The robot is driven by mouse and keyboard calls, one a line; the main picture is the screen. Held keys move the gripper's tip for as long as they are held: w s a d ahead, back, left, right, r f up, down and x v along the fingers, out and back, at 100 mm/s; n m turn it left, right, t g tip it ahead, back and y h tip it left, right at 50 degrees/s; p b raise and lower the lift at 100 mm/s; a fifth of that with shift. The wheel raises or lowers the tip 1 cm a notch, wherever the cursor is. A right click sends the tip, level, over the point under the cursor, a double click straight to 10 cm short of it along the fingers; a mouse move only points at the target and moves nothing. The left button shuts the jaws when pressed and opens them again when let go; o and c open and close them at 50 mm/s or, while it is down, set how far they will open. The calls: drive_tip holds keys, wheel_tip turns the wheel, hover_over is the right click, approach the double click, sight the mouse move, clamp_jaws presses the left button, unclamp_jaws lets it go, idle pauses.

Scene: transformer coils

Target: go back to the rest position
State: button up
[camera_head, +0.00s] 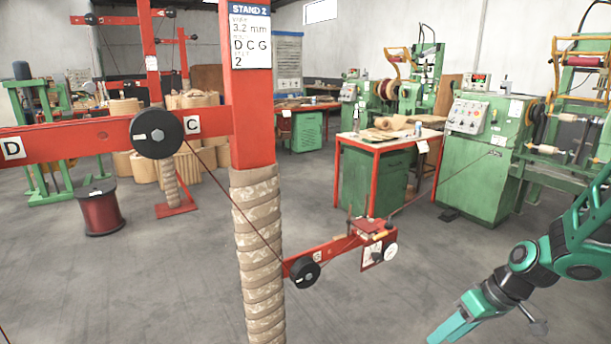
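My gripper (458,324) is at the lower right, at the end of my teal and black arm. It points down and to the left over the grey floor, and its tip is near the picture's bottom edge. I see it from the side, so I cannot tell if its fingers are open or shut. Nothing held shows at its tip. It is to the right of and below the small red arm (335,247) of the stand, apart from it in the picture.
A red stand post (252,110) with a "STAND 2" sign (249,35) and wrapped base rises at centre-left. A wire runs over its black pulleys (157,133). Behind are a red-framed table (378,145) and green winding machines (486,155). Open floor (400,270) lies between.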

drive_tip(key=s+d+r+m+h, duration=0.1)
drive_tip(key=s+d+r+m, duration=0.1)
drive_tip(key=s, duration=0.5)
drive_tip(key=s+d+r+m+g+h, duration=0.1)
drive_tip(key=s+d+r+m+h, duration=0.1)
drive_tip(key=s+r, duration=0.5)
drive_tip(key=s+d+r+m+h, duration=0.1)
drive_tip(key=s+d+r+m, duration=0.3)
drive_tip(key=s+r+m, duration=0.1)
drive_tip(key=shift+s+d+m+g, duration=0.15)
drive_tip(key=shift+s+m+g, duration=0.35)
drive_tip(key=shift+s, duration=0.5)
drive_tip(key=c, duration=0.3)
